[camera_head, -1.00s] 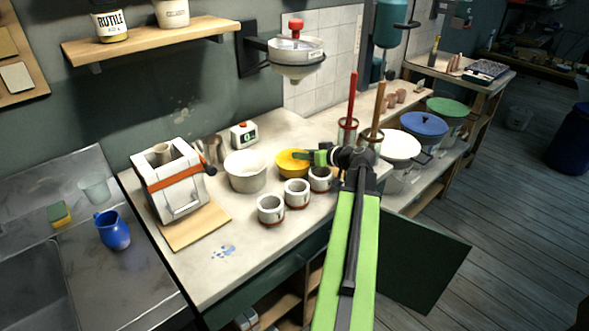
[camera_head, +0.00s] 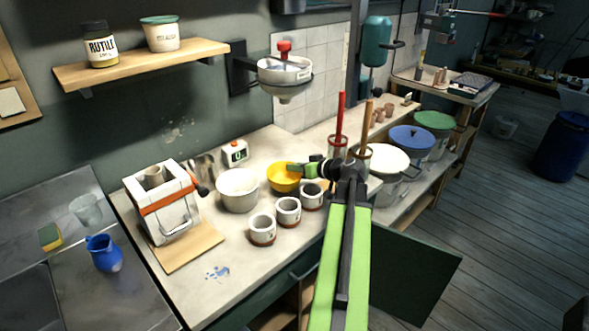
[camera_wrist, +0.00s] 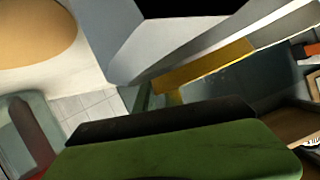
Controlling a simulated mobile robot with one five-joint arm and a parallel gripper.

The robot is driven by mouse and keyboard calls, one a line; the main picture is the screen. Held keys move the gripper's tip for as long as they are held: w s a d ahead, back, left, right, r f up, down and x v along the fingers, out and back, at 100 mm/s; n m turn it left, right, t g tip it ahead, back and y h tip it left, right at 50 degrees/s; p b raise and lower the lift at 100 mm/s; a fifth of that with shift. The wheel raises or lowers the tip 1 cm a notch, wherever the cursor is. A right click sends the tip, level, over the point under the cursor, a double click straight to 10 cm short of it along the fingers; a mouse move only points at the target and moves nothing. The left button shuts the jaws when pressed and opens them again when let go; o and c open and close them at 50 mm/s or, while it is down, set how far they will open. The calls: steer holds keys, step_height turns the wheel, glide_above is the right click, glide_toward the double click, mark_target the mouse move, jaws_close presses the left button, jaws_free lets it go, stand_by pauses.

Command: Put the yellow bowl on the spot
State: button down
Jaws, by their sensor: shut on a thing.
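The yellow bowl (camera_head: 283,179) is at the back of the pale worktop, right of a white bowl (camera_head: 238,189). My gripper (camera_head: 303,169) reaches it from the right and is shut on its right rim. The bowl looks upright; I cannot tell whether its base touches the worktop. In the wrist view a yellow strip of the bowl (camera_wrist: 205,65) shows beyond the gripper's dark and green finger. A blue splotch (camera_head: 217,273) marks the worktop near its front edge; I cannot tell whether this is the spot.
Several white cups, one being the nearest cup (camera_head: 262,229), stand in a row before the bowls. An orange-banded white machine (camera_head: 165,203) stands left on a board. Tools in a holder (camera_head: 338,145) stand behind my arm. The worktop around the splotch is clear.

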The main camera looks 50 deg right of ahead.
step_height(320, 180, up, 3)
steer(key=shift+f+p, duration=0.1)
steer(key=shift+p, duration=0.7)
steer(key=s+d+r+p, duration=0.3)
steer(key=s+r+p, duration=0.3)
steer(key=s, duration=0.5)
steer(key=shift+d, duration=0.2)
steer(key=shift+s, duration=0.2)
